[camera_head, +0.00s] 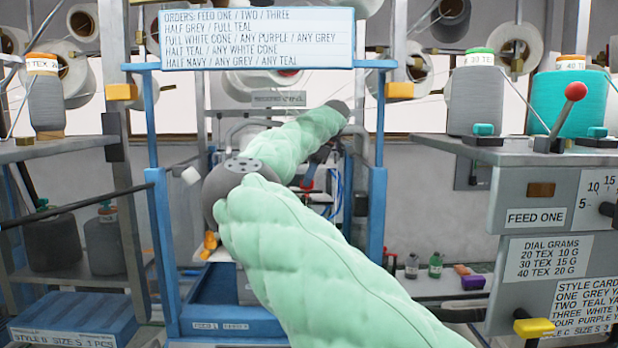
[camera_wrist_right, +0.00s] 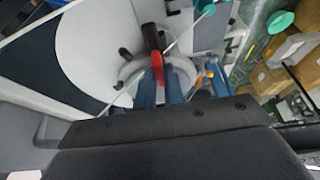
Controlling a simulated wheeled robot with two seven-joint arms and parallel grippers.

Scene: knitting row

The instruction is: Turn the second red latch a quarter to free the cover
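In the right wrist view a red latch (camera_wrist_right: 157,62) with a dark upper end sits in front of a round pale plate (camera_wrist_right: 182,72). The blue fingers of my right gripper (camera_wrist_right: 160,90) reach up to its lower end, with a narrow gap between them. I cannot tell whether they touch or hold it. In the head view my green-sleeved right arm hides most of this area, and only a small red part (camera_head: 307,184) shows past the sleeve. I cannot tell which latch in the row this is, and no cover is clearly visible. My left gripper is out of view.
A blue frame (camera_head: 162,235) stands around the work area with an orders sign (camera_head: 258,38) above. On the right are a feed unit (camera_head: 540,190), a red-ball lever (camera_head: 576,91) and a teal cone (camera_head: 570,103). A blue box (camera_head: 75,318) stands lower left.

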